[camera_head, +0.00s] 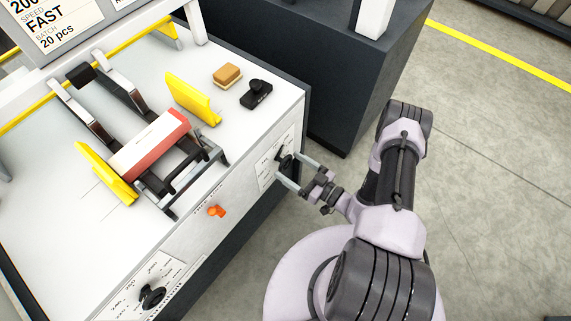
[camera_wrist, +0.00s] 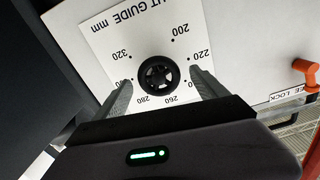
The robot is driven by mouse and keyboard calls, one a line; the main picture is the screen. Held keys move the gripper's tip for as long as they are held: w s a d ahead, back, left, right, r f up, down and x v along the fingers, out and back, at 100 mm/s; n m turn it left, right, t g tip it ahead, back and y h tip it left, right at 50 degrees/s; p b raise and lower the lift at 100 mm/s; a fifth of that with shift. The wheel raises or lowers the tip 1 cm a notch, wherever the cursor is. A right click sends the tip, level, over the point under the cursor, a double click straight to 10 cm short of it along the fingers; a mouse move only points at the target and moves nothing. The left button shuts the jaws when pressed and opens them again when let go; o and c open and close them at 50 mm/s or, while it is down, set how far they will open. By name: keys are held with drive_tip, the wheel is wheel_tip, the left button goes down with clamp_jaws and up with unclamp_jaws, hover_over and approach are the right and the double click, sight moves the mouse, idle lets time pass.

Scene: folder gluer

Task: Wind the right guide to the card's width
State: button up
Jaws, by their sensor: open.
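A black round knob (camera_wrist: 159,74) sits on a white dial plate (camera_wrist: 110,40) marked "GUIDE mm", with numbers including 200, 220, 260, 280 and 320. Its pointer setting is not clear. My gripper (camera_head: 292,170) is open at the front panel; its fingers stand on either side of the knob in the wrist view, with no clear contact. On the machine top, one yellow guide (camera_head: 192,98) stands right of a red and white card stack (camera_head: 150,143), and another yellow guide (camera_head: 105,172) stands to its left.
An orange knob (camera_head: 216,211) labelled partly "LOCK" is on the front panel, and a second black dial (camera_head: 152,298) is at lower left. A tan block (camera_head: 227,75) and a black device (camera_head: 256,93) lie on top. A dark cabinet (camera_head: 345,75) stands behind; open floor is right.

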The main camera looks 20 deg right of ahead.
drive_tip(key=shift+x, duration=1.35)
drive_tip(key=shift+d, duration=0.1)
drive_tip(key=shift+c, duration=0.2)
drive_tip(key=c, duration=1.3)
